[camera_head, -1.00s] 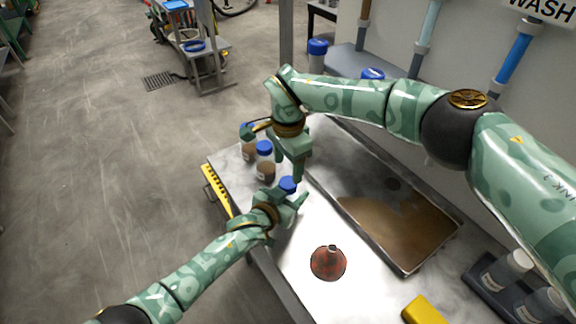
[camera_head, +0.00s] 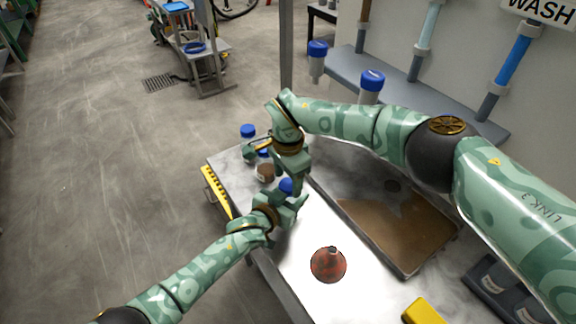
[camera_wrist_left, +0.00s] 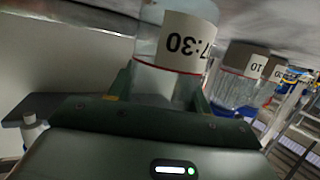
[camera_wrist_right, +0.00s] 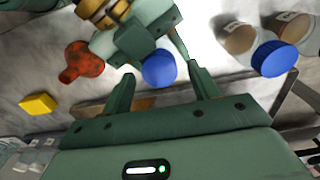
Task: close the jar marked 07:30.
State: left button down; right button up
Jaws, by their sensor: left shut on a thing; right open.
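The jar marked 7:30 (camera_wrist_left: 186,42) is clear with a white label, seen upside down in the left wrist view. I cannot tell whether the lid is tight. My right gripper (camera_wrist_right: 163,86) is open, its fingers pointing at the lid, which appears between them in the right wrist view. In the head view the right gripper (camera_head: 294,178) is just above the lid.
Other blue-lidded jars (camera_head: 265,172) with brown contents stand just behind the grippers. A red flask-shaped thing (camera_head: 328,265) and a yellow block (camera_head: 422,312) lie on the counter. A sunken basin (camera_head: 400,232) is to the right.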

jog(key=shift+f, duration=0.55)
jog(key=c, duration=1)
jog(key=o, duration=1.1)
jog(key=shift+r, duration=2.3)
